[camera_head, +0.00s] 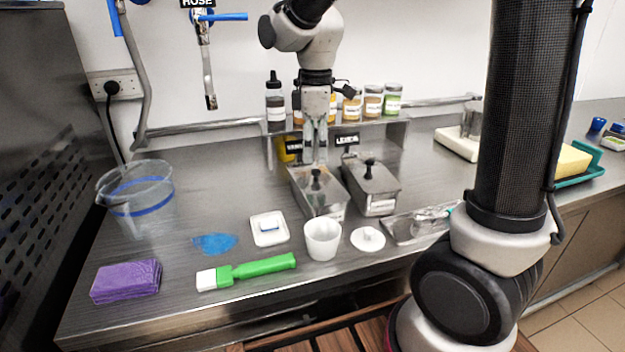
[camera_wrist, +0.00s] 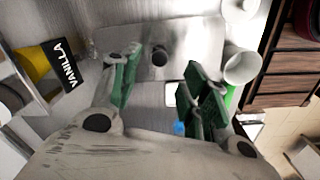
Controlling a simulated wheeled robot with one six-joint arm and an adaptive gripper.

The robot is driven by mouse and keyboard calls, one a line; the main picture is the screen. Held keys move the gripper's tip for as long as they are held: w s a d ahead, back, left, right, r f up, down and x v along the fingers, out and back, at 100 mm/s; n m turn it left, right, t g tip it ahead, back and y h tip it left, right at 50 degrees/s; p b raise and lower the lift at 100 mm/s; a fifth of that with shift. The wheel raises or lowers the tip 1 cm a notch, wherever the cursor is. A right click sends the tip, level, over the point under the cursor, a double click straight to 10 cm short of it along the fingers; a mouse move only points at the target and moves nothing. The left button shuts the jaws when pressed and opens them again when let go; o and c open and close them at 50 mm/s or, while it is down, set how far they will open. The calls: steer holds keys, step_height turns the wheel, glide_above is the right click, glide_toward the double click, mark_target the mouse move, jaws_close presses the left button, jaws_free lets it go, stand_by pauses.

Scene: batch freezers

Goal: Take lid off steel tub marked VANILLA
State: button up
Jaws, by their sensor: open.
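The steel tub (camera_head: 330,212) behind which the partly hidden VANILLA sign (camera_head: 294,146) stands is the left of two lidded tubs. Its steel lid (camera_head: 304,181) is on, with a black knob (camera_head: 316,181) on top. My gripper (camera_head: 317,158) points down above the far part of this lid. In the wrist view my gripper (camera_wrist: 162,88) is open and empty, green pads apart. The black knob (camera_wrist: 159,56) shows beyond and between the fingers, apart from them. The VANILLA sign (camera_wrist: 63,66) reads clearly at the left there.
A second lidded steel tub (camera_head: 372,190) stands close on the right, with another sign (camera_head: 347,140) behind. Several bottles and jars (camera_head: 373,102) stand on the rear shelf. A white cup (camera_head: 323,240) and white disc (camera_head: 368,239) are in front.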

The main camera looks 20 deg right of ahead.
mark_target(316, 170)
step_height(316, 170, down, 6)
steer(key=shift+f, duration=0.15)
steer(key=shift+d, duration=0.1)
jaws_close()
